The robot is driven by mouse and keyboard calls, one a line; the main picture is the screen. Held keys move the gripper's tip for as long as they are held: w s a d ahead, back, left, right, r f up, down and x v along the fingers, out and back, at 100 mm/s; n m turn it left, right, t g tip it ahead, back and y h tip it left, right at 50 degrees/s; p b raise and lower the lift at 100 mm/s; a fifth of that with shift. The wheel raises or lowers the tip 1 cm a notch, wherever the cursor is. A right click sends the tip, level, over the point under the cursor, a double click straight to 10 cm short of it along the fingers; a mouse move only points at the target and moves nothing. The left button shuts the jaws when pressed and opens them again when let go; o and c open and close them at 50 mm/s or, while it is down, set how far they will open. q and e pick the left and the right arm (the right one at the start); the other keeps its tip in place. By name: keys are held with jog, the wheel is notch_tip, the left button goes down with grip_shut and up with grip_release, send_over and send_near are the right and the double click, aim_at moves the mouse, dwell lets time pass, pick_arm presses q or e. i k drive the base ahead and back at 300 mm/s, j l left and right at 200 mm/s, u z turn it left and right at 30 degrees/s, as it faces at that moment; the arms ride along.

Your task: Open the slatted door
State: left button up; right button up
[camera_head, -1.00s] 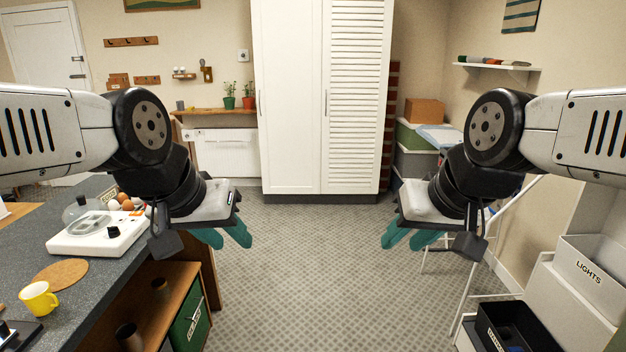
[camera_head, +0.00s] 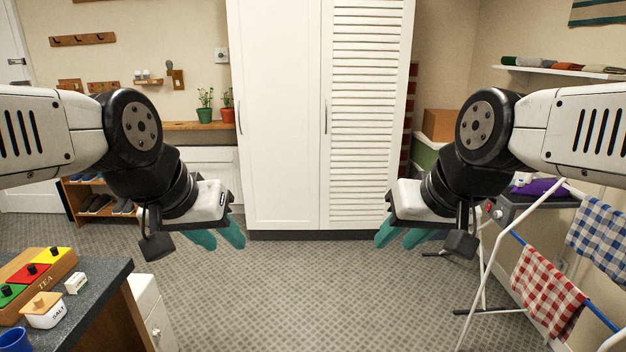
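The slatted door (camera_head: 368,110) is the white right-hand door of a tall cabinet straight ahead, and it is closed. Its thin vertical handle (camera_head: 326,117) is at its left edge. The plain white door (camera_head: 278,110) beside it is also closed, with a handle at its left edge. My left gripper (camera_head: 218,237) is in front of the cabinet's lower left, apart from it, with its teal fingers spread and empty. My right gripper (camera_head: 402,239) is in front of the slatted door's lower right, also apart from it, fingers spread and empty.
A drying rack (camera_head: 490,270) with checked cloths stands at the right. A dark counter (camera_head: 110,290) with a salt box (camera_head: 44,312) is at the lower left. A shoe rack (camera_head: 98,204) is further back left. The carpet (camera_head: 310,290) between me and the cabinet is clear.

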aim_at(366, 44)
jog(key=i+l, duration=0.1)
jog(key=i, duration=2)
jog(key=i+j, duration=0.15)
jog(key=i, duration=0.3)
jog(key=i+j, duration=0.2)
jog(key=i, duration=0.3)
jog(key=i+j, duration=0.15)
jog(key=i, duration=0.3)
jog(key=i+j, duration=0.15)
jog(key=i, duration=0.35)
jog(key=z, duration=0.05)
